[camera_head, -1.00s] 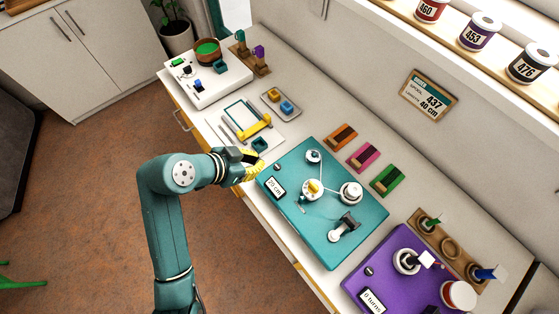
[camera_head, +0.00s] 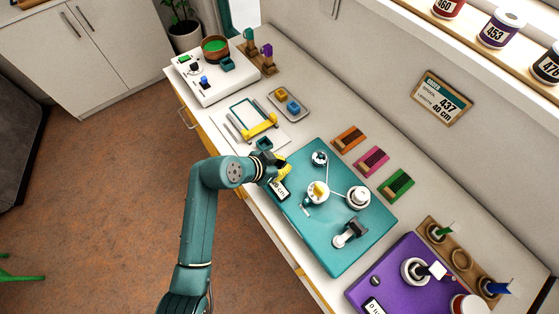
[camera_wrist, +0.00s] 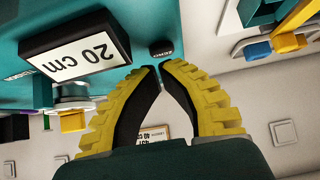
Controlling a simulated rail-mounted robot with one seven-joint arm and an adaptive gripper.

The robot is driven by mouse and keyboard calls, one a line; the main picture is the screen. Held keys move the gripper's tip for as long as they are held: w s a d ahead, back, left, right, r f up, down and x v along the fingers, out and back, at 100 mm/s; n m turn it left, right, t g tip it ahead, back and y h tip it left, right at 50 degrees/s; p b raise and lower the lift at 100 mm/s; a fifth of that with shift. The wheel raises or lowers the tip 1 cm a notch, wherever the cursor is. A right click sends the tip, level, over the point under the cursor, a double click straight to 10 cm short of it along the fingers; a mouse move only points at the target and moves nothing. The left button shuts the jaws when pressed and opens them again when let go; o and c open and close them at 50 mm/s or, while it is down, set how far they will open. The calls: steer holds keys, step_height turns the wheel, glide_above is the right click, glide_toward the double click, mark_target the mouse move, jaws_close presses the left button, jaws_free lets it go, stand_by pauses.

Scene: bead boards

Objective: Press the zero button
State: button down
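The zero button is a small dark block (camera_wrist: 166,47) with faint white lettering at the edge of the teal board (camera_head: 345,247). In the wrist view it lies just beyond my fingertips; I cannot tell whether they touch it. A display reading "20 cm" (camera_wrist: 80,52) sits beside it. My gripper (camera_head: 287,171) has yellow ribbed fingers with dark pads and is over the board's upper left corner in the head view. In the wrist view its fingertips (camera_wrist: 159,68) meet or nearly meet, with nothing between them. In the head view the gripper hides the button and partly covers the display (camera_head: 282,189).
The board carries white pulleys, a yellow piece (camera_head: 319,188) and a grey clamp (camera_head: 350,232). A purple board (camera_head: 390,272) stands to the right. A tool mat (camera_head: 243,142) and small tray (camera_head: 289,104) lie behind. Coloured bead cards (camera_head: 371,162) lie along the wall side.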

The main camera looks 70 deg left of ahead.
steer(key=shift+f, duration=0.1)
steer(key=shift+f, duration=0.95)
step_height(320, 180, up, 6)
steer(key=p, duration=0.5)
steer(key=v, duration=0.8)
steer(key=shift+s+d, duration=0.2)
steer(key=shift+s, duration=0.4)
steer(key=shift+f, duration=0.1)
